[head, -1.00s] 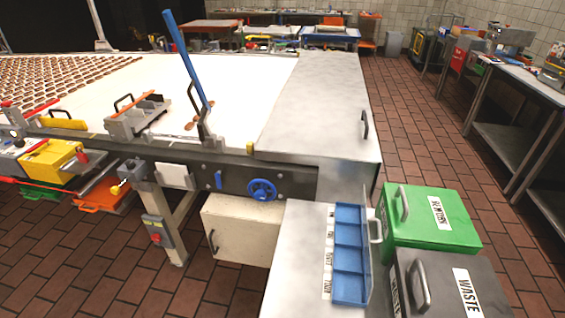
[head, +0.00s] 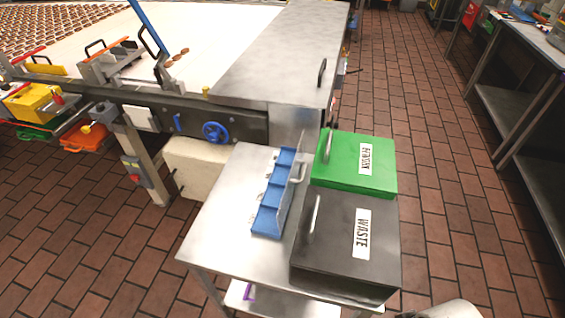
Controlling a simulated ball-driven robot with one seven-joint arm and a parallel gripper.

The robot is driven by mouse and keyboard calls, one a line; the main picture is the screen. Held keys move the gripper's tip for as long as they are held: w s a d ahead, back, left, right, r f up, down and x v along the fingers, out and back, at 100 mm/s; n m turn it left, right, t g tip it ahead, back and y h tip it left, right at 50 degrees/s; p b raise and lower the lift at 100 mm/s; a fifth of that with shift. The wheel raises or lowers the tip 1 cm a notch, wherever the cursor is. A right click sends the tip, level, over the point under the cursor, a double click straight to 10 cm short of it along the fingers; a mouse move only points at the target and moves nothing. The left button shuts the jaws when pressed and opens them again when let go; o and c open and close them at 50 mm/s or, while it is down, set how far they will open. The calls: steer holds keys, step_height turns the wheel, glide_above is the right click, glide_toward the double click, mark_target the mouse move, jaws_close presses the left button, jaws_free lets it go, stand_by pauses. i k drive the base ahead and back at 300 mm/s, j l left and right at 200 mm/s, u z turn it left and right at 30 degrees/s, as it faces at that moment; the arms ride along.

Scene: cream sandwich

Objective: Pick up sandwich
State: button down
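Many small brown sandwiches (head: 75,37) lie in rows on the white conveyor belt at the upper left of the head view. A few loose brown sandwiches (head: 181,52) lie farther right on the belt, just right of the raised blue bar. They are small, and I cannot make out their layers. My gripper is not in view, so its state and its place relative to the sandwiches do not show.
A steel table (head: 215,215) in front holds a blue compartment tray (head: 268,222), a green bin (head: 345,180) and a dark bin marked WASTE (head: 330,262). A steel cover (head: 285,60) borders the belt (head: 205,40). Tiled floor (head: 440,150) is clear at right.

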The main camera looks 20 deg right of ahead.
mark_target(170, 62)
steer(key=i+j+u, duration=0.45)
steer(key=j, duration=0.2)
steer(key=i+j+u, duration=0.9)
steer(key=i, duration=0.15)
steer(key=i+j+u, duration=0.1)
steer(key=i+u, duration=0.35)
steer(key=i, duration=0.15)
steer(key=i+z, duration=0.4)
steer(key=i, duration=0.15)
steer(key=i+j+z, duration=0.2)
steer(key=i+z, duration=0.2)
steer(key=i, duration=0.15)
